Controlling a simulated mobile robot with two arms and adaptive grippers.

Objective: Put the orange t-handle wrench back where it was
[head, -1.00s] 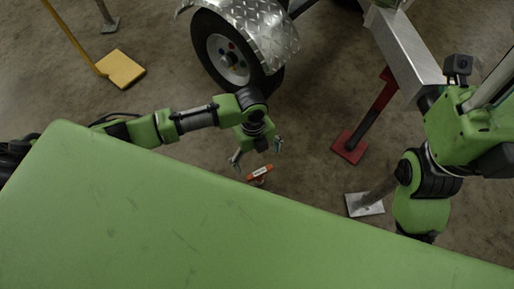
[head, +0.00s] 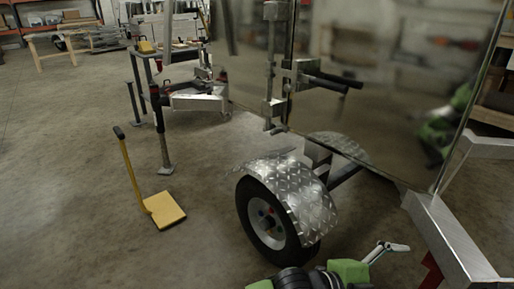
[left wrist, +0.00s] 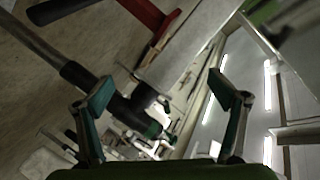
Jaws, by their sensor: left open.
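The orange t-handle wrench does not show in either current view. My left gripper (head: 386,250) is partly in the head view at the bottom edge, right of the wheel, with one grey finger visible. In the left wrist view its two teal fingers (left wrist: 162,97) are spread wide apart, with nothing seen held between them. Behind them a dark post with a black and green part (left wrist: 130,110) shows; I cannot tell what it is. My right gripper is not in view.
A trailer wheel (head: 265,222) under a diamond-plate fender (head: 295,190) stands beside the shiny trailer wall (head: 385,90). A yellow-footed stand (head: 165,210) is on the floor at left. A red post (left wrist: 145,14) shows in the wrist view. Floor at left is mostly clear.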

